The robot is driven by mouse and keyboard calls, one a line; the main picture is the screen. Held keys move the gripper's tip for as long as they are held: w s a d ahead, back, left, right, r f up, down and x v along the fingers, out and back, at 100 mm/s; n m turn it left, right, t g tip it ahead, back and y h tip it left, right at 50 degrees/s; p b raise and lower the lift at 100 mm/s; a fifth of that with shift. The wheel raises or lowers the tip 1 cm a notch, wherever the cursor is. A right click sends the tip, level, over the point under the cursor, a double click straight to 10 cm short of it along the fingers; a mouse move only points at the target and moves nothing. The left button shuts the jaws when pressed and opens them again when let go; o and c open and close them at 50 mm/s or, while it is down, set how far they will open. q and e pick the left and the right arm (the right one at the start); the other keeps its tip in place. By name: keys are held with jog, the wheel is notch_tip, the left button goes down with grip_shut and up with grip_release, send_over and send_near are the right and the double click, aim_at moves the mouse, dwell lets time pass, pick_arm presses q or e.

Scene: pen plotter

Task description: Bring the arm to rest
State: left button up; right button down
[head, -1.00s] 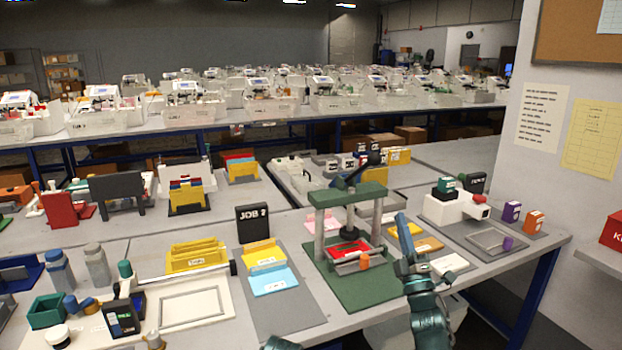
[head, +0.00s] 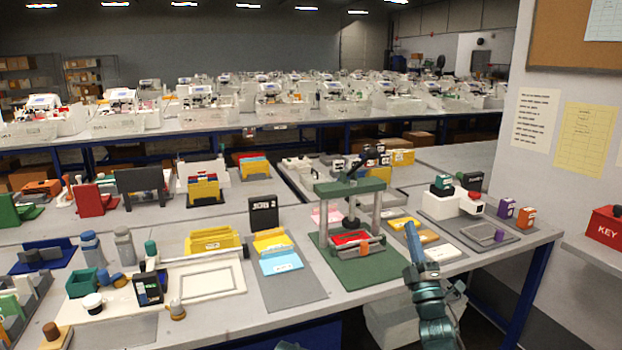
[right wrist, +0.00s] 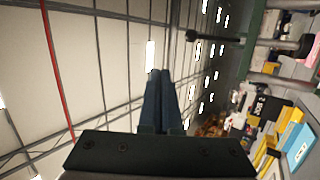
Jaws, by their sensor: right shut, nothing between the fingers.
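My right gripper (head: 411,226) is shut and empty, its blue fingers pointing up over the bench edge, to the right of the green press. In the right wrist view its two dark fingers (right wrist: 160,74) lie together against the ceiling, with nothing between them. My right arm comes up from the bottom of the head view. Only a small teal piece of my own body shows at the bottom edge, left of the right arm; my left gripper is not seen.
A green press (head: 350,187) with a red piece on its bed stands left of the right gripper. Yellow and white cards on a grey mat (head: 455,257) lie close to its right. A white machine (head: 452,203) stands farther right. A red key box (head: 605,228) is at the right wall.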

jog(key=w+a+f+m+g+h, duration=0.15)
jog(key=a+f+m+g, duration=0.3)
jog(key=f, duration=0.45)
jog(key=w+a+f+m+g+h, duration=0.1)
jog(key=a+f+m+g+h, duration=0.2)
jog(key=f+g, duration=0.5)
jog(key=s+a+f+m+g+y, duration=0.1)
jog(key=s+a+f+m+g, duration=0.1)
jog(key=s+a+f, duration=0.3)
jog(key=s+f+m+g+y, duration=0.1)
jog(key=s+f+m+g, duration=0.15)
jog(key=f, duration=0.45)
jog(key=s+a+f+g, duration=0.2)
jog(key=s+g, duration=0.1)
jog(key=s, duration=0.3)
jog(key=s+a+f+m+g+h, duration=0.1)
jog(key=s+f+g, duration=0.1)
jog(key=s, duration=0.4)
jog(key=s+a+f+g, duration=0.2)
jog(key=s+g, duration=0.1)
jog(key=s, duration=0.3)
notch_tip(320, 180, up, 16)
jog(key=p, duration=1.6)
jog(key=shift+s+r, duration=0.15)
jog(key=shift+s, duration=0.2)
